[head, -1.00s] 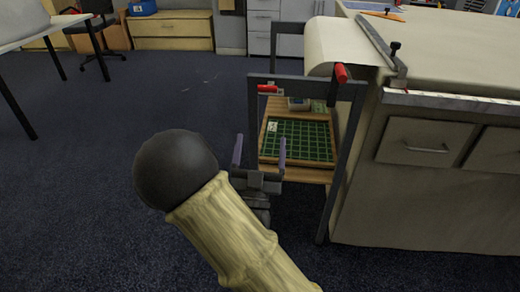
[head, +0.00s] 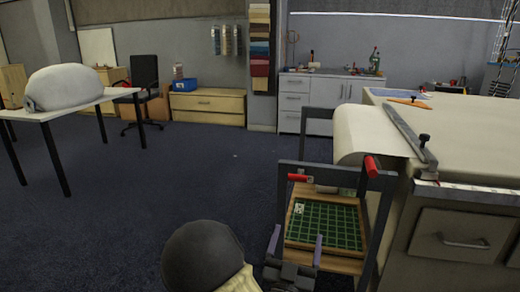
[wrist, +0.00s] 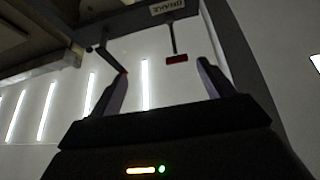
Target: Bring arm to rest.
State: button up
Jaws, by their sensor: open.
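My gripper (head: 296,246) is at the bottom of the head view, in front of a dark-framed cart (head: 376,230). Its two fingers stand apart with nothing between them. In the wrist view my gripper (wrist: 165,88) points upward past the cart's dark frame toward ceiling lights, its fingers wide apart. A green gridded board (head: 326,222) in a wooden tray (head: 296,243) lies on the cart's shelf, just beyond the gripper. I cannot tell whether the gripper touches the cart. My dark rounded arm part covers some of the lower picture.
The long cloth table (head: 465,130) stands close at the right, with a metal rail (head: 402,135) on its edge. Red handles (head: 371,166) stick out from the cart. A white table (head: 75,107) stands far left. The floor (head: 130,205) between is clear.

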jog(key=w+d+f+m+g+y+p, duration=0.15)
jog(key=d+f+g+y, duration=0.3)
jog(key=f+g, duration=0.5)
jog(key=s+r+n+g+y+p, duration=0.35)
jog(key=s+n+g, duration=0.25)
jog(key=s+g, duration=0.65)
notch_tip(320, 180, up, 37)
jog(key=s+d+t+p, duration=0.1)
jog(key=s+t+p, duration=0.1)
jog(key=p, duration=3.6)
jog(key=shift+s+r, duration=0.15)
jog(key=shift+s, duration=0.2)
